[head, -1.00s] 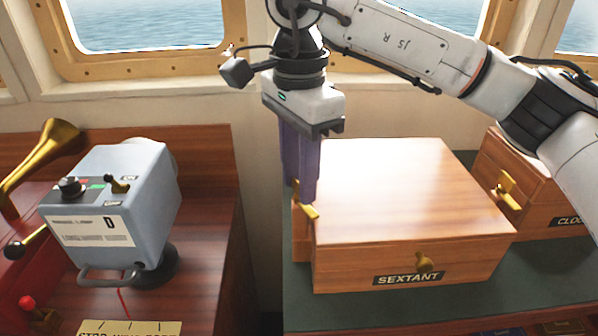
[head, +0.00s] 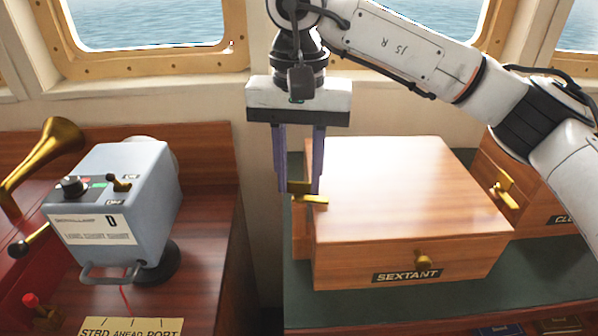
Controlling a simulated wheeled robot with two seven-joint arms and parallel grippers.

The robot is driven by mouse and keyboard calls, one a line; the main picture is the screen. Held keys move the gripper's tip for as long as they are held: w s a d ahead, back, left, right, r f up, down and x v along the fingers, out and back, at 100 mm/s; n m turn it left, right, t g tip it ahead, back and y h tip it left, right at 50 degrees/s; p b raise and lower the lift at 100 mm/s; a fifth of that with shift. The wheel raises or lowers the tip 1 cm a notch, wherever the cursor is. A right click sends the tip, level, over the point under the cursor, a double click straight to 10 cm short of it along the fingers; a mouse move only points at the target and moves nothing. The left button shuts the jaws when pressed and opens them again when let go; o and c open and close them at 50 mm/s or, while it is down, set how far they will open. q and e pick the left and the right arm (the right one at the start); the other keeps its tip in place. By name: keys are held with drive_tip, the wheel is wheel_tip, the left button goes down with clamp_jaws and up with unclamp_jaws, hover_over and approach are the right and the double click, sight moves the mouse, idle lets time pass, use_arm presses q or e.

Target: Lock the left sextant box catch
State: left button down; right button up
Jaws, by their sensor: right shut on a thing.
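The sextant box (head: 415,185) is a closed wooden box with a SEXTANT label (head: 408,275) and a small brass knob (head: 423,260) on its front. Its left catch (head: 310,200) is a brass piece at the box's left side, now lying roughly level across the picture. My right gripper (head: 301,188) points down at that side. Its two purple fingers are shut on the catch, one on each side of it. The part of the catch between the fingers is partly hidden. My left gripper is not in view.
A grey-blue control box (head: 115,210) and a brass horn (head: 45,160) are on the left console. A gap separates the console from the green-topped counter (head: 340,310).

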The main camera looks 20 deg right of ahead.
sight(299, 182)
drive_tip(key=shift+n, duration=0.9)
drive_tip(key=o, duration=1)
drive_tip(key=shift+o, duration=0.2)
wheel_tip(299, 182, up, 10)
drive_tip(key=shift+r+p, duration=0.2)
drive_tip(key=shift+p, duration=0.25)
